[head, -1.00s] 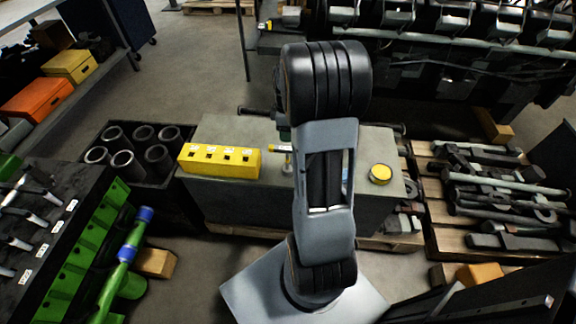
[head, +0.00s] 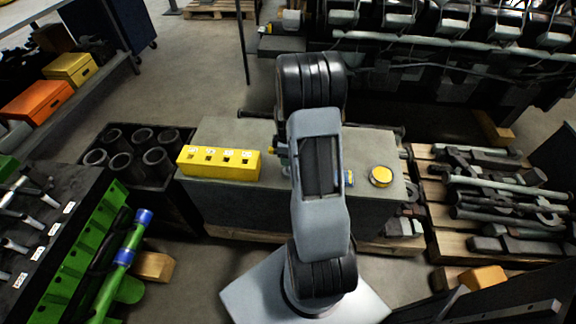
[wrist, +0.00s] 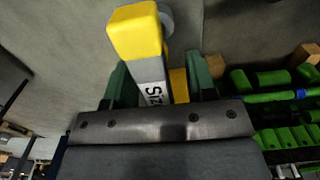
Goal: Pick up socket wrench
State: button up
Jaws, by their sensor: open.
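In the wrist view, a bar with a yellow end and a grey middle printed "Siz…" (wrist: 152,72) lies between my gripper's fingers; it appears to be the socket wrench. A round grey part shows behind its yellow end. My gripper (wrist: 163,82) is open, with one dark green finger on each side of the bar. I cannot tell whether either finger touches it. The bar's lower part is hidden by the gripper body. In the head view, my arm hides most of the gripper and the wrench above the grey bench (head: 235,133).
A yellow block with several holes (head: 219,175) stands on the bench left of my arm. A round yellow-topped item (head: 381,176) sits at the right. A crate of dark sleeves (head: 92,198) is left of the bench; a pallet of metal parts (head: 436,236) is right.

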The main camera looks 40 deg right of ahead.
jog(key=shift+f, duration=0.25)
grip_shut()
dwell(0.3)
